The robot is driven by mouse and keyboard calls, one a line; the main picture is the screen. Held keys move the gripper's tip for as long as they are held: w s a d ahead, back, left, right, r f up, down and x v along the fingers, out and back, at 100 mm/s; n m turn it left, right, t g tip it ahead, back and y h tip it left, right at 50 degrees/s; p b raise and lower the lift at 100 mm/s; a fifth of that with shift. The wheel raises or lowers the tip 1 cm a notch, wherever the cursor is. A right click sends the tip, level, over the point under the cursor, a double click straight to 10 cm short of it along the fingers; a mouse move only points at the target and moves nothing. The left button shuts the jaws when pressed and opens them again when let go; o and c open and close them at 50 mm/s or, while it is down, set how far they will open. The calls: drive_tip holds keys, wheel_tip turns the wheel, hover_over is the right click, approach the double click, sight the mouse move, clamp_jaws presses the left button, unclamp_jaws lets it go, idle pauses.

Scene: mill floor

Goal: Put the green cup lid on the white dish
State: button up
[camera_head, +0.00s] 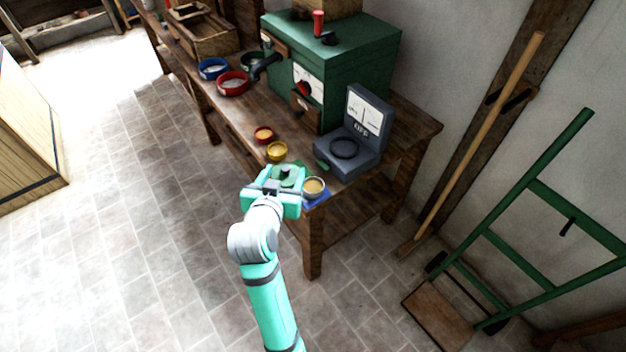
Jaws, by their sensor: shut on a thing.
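My gripper (283,184) is over the near end of the wooden bench, seen from behind and above. It is shut on a green piece that looks like the green cup lid (288,173); the fingers partly hide it. Just to the right of the gripper is a small round white-rimmed vessel (314,187) with a tan inside, on a blue patch (319,199) at the bench edge. It may be the white dish; no other white dish is clear to me. I cannot tell whether the lid touches the bench.
A grey scale (366,117) and a green machine (340,55) stand behind. Larger red (233,84) and blue (212,69) bowls are farther left. A green hand truck (545,262) leans at right.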

drive_tip(key=w+d+f, duration=0.2)
drive_tip(key=f, duration=0.1)
drive_tip(key=w+d+f, duration=0.2)
drive_tip(key=f, duration=0.2)
drive_tip(key=w+d+f, duration=0.2)
drive_tip(key=d+f, duration=0.1)
drive_tip(key=shift+w+d+f, duration=0.1)
drive_tip(key=shift+w+f, duration=0.1)
drive_tip(key=shift+w, duration=0.05)
drive_tip(key=shift+f, duration=0.4)
drive_tip(key=shift+f, duration=0.6)
drive_tip(key=o, duration=1.1)
